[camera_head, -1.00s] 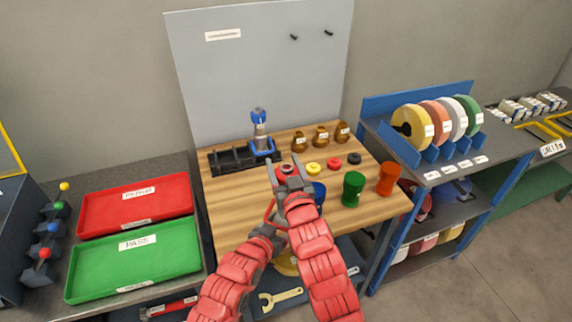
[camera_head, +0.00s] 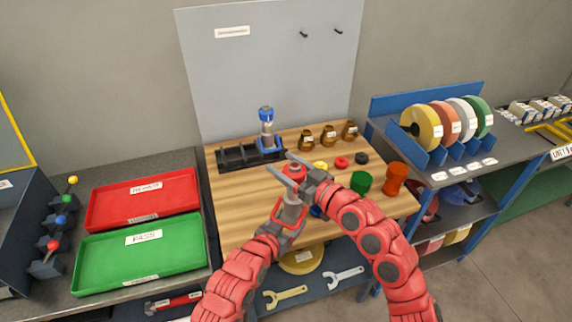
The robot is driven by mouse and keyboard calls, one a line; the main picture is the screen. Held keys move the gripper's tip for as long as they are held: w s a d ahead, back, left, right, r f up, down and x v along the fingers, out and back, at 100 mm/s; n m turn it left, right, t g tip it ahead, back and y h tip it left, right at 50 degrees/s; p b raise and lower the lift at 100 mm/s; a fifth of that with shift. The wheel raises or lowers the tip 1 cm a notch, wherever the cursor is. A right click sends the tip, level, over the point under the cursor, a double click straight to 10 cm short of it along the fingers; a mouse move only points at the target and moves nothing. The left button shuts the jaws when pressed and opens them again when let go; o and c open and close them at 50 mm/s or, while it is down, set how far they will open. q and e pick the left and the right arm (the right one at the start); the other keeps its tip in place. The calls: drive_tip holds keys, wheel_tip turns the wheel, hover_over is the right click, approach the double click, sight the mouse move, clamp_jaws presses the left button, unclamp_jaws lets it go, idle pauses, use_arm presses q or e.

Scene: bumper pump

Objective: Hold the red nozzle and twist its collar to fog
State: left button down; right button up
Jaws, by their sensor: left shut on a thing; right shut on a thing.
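The red nozzle (camera_head: 291,211) is upright above the front part of the wooden bench, with a grey body, a red side handle and a red top. My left gripper (camera_head: 288,222) is shut on its lower body. My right gripper (camera_head: 296,172) is above the left one, with its fingers around the red collar (camera_head: 295,168) at the top, shut on it. The fingers hide part of the collar, and any fog marking is too small to read.
A blue-topped nozzle (camera_head: 266,122) stands in the black rack (camera_head: 236,156) at the back. Brass fittings (camera_head: 328,137), coloured rings (camera_head: 341,162), a green cup (camera_head: 361,182) and an orange cup (camera_head: 396,178) stand to the right. Red (camera_head: 141,203) and green (camera_head: 170,252) trays lie left.

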sight(304, 178)
drive_tip(key=shift+s+a, duration=0.1)
idle(0.4)
drive_tip(key=o, duration=1.4)
drive_tip(key=shift+y, duration=0.3)
drive_tip(key=v, duration=1)
drive_tip(key=shift+s+d+r, duration=0.15)
drive_tip(key=shift+d, duration=0.2)
drive_tip(key=shift+s+d, duration=0.4)
drive_tip(key=shift+s, duration=0.15)
